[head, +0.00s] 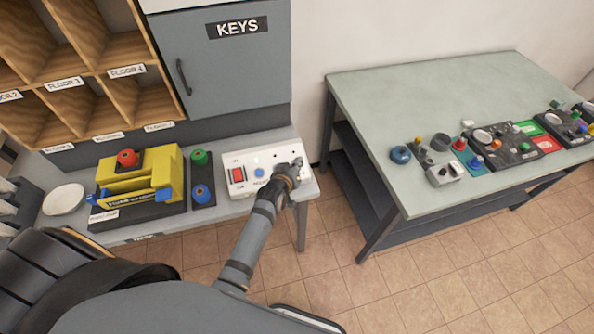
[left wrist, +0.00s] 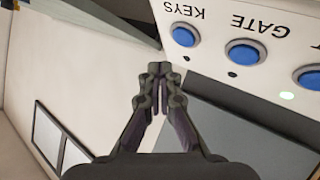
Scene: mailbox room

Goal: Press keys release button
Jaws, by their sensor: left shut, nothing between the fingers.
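The white control box (head: 245,190) stands on the grey side table under the KEYS cabinet. It carries a red switch (head: 237,175) and a blue button (head: 260,172). My left gripper (head: 296,166) is shut and empty at the box's right end, covering part of its face. In the left wrist view the labels are upside down. The blue button by the KEYS label (left wrist: 184,34) is just beyond and right of my closed fingertips (left wrist: 160,70). The GATE button (left wrist: 245,52) is further right. The fingertips appear apart from the buttons. My right gripper is not in view.
The shut grey KEYS cabinet (head: 225,70) hangs above the box. A yellow device with a red knob (head: 127,158) and a white plate (head: 64,199) stand left. A green-topped table (head: 420,95) with several button panels stands right, across a floor gap.

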